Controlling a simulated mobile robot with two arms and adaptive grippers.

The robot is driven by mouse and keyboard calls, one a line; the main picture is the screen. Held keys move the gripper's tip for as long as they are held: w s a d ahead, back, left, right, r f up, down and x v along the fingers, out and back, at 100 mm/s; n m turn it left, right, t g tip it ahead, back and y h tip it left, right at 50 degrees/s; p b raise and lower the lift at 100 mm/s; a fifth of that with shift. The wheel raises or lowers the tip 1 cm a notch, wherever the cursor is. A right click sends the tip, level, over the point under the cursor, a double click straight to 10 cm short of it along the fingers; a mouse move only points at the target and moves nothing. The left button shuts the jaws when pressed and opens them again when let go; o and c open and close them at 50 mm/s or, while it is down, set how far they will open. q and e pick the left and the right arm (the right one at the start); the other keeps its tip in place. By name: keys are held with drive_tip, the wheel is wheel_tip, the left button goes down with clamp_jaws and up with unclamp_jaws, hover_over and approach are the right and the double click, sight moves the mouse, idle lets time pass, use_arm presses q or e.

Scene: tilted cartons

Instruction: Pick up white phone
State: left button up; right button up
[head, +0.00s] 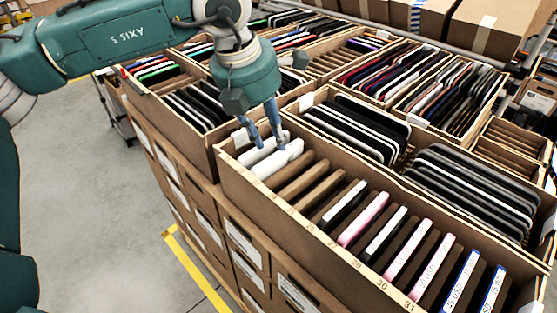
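Two white phones stand side by side in slots at the left end of the near carton (335,243). The rear white phone (257,152) is partly covered by my fingers. The front white phone (277,160) shows more fully. My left gripper (269,146) points down from above, with its two blue fingers apart. Its fingertips are at the tops of the white phones; I cannot tell whether they touch them. My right gripper is not in view.
The near carton has brown dividers, empty slots, and pink, white and blue-labelled phones (363,219) to the right. Neighbouring cartons hold dark phones (470,190) in rows. Carton walls stand close around the gripper. Grey floor (100,220) is clear at left.

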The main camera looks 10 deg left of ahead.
sight(276, 153)
use_arm(q)
drive_tip(key=shift+w+f, duration=0.15)
drive_tip(key=shift+f, duration=0.15)
drive_tip(key=p+x, duration=0.2)
drive_tip(key=x, duration=0.2)
drive_tip(key=shift+f+p, duration=0.3)
drive_tip(key=shift+p, duration=0.1)
drive_tip(key=shift+f, duration=0.25)
drive_tip(key=shift+w+f, duration=0.1)
drive_tip(key=shift+c, duration=0.8)
clamp_jaws()
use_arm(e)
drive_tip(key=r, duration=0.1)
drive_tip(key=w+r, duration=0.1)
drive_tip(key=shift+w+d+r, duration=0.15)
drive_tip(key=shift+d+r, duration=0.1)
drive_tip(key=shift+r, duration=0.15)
